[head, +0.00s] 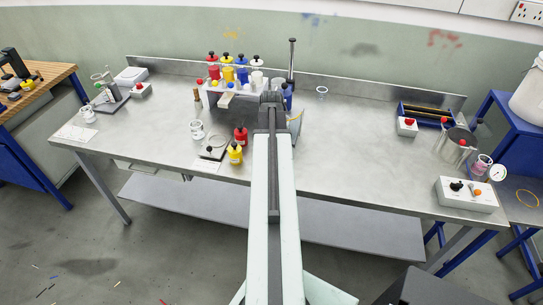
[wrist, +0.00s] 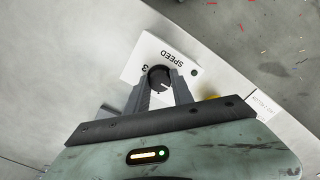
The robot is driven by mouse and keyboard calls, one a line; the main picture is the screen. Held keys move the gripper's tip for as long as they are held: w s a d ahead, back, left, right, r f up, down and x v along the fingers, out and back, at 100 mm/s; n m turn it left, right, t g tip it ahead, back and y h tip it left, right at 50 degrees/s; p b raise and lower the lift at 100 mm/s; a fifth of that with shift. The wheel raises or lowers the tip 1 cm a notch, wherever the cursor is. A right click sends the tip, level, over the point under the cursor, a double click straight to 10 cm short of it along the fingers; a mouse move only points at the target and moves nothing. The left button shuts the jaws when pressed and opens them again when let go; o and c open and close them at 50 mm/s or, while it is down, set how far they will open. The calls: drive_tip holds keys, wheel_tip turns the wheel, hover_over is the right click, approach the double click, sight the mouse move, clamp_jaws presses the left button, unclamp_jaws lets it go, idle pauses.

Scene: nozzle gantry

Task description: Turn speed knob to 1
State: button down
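The speed knob (wrist: 160,78) is a round black knob on a white plate (wrist: 139,62) in the wrist view. The plate carries the word SPEED and a digit 3, both turned in the picture. A pale mark on the knob points to the lower right. My gripper (wrist: 161,82) has one grey finger on each side of the knob. Its fingertips are very near the knob's sides; I cannot tell whether they press on it. In the head view my arm reaches over the bench, and I cannot make out the knob or the fingertips clearly.
The metal bench (head: 350,140) has a red bottle (head: 241,136) and a yellow bottle (head: 235,154) close left of my arm. A rack of coloured bottles stands behind. A control box (head: 466,194) sits at the right. The bench middle right is clear.

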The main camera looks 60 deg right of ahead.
drive_tip(key=shift+m, duration=0.5)
drive_tip(key=m, duration=0.4)
drive_tip(key=shift+m, duration=0.4)
drive_tip(key=m, duration=0.5)
drive_tip(key=shift+m, duration=0.7)
drive_tip(key=c, duration=1.1)
unclamp_jaws()
